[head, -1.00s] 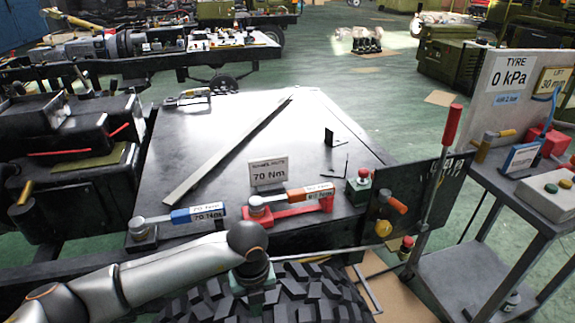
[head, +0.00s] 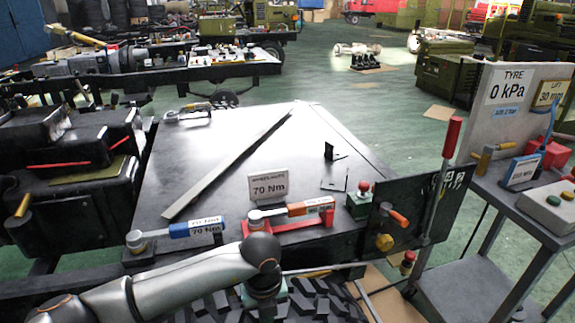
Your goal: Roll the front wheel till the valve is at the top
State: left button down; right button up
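The front wheel (head: 318,303) shows at the bottom edge as a black, chunky tyre tread; most of it is below the picture. The valve is not in view. My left arm comes in from the lower left, and its wrist bends down over the tyre. My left gripper (head: 264,296) is at the tread near the bottom edge, seen from behind and partly cut off. Whether its fingers are open or touch the rubber cannot be made out. My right gripper is not in view.
A metal bench top (head: 225,150) beyond the wheel holds two torque wrenches, a "70 Nm" sign (head: 268,186) and a long bar. A red-handled lever (head: 452,137) stands upright at right. A trolley (head: 460,285) beside it has a "TYRE 0 kPa" panel (head: 517,85).

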aim_at(287, 319)
pick_arm(q)
jog(key=shift+d+f+b, duration=0.4)
jog(key=shift+d, duration=0.25)
jog(key=shift+w+d+f, duration=0.1)
jog(key=shift+w+d+f+b, duration=0.1)
jog(key=shift+w+d+b, duration=0.1)
jog(key=shift+d+b, duration=0.4)
jog(key=shift+w+d+f+b, duration=0.1)
jog(key=shift+w+d+b, duration=0.1)
jog(key=shift+d+b, duration=0.45)
jog(key=shift+d, duration=0.15)
notch_tip(287, 319, up, 9)
jog(key=p, duration=0.6)
jog(key=shift+w+d+f, duration=0.15)
dwell(0.4)
